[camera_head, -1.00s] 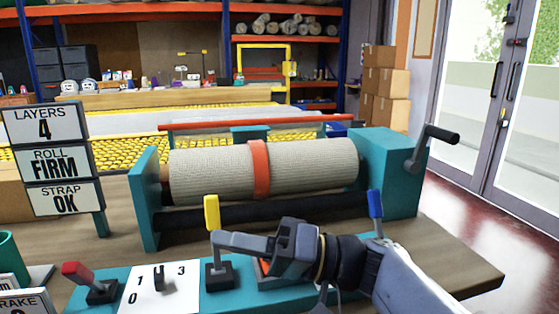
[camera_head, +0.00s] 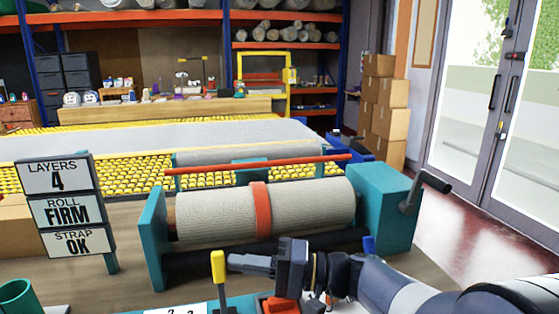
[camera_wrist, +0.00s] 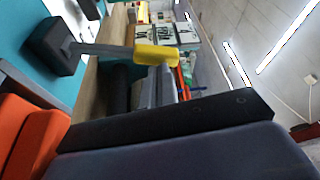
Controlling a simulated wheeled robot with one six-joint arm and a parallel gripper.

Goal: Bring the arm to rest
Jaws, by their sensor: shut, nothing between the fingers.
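My gripper (camera_head: 250,263) is in the lower middle of the head view, in front of the rolling machine. It is shut and empty, its fingers pointing left. The fingertips are close to a yellow-topped lever (camera_head: 218,268); I cannot tell whether they touch it. In the wrist view the yellow lever handle (camera_wrist: 157,54) shows near the ends of my dark fingers. A beige rug roll (camera_head: 315,205) lies in the teal machine with an orange strap (camera_head: 261,209) around it.
A sign post (camera_head: 64,207) at left reads LAYERS 4, ROLL FIRM, STRAP OK. A crank (camera_head: 424,190) sits on the machine's right end. Cardboard boxes (camera_head: 389,122) stand by the glass doors (camera_head: 500,110).

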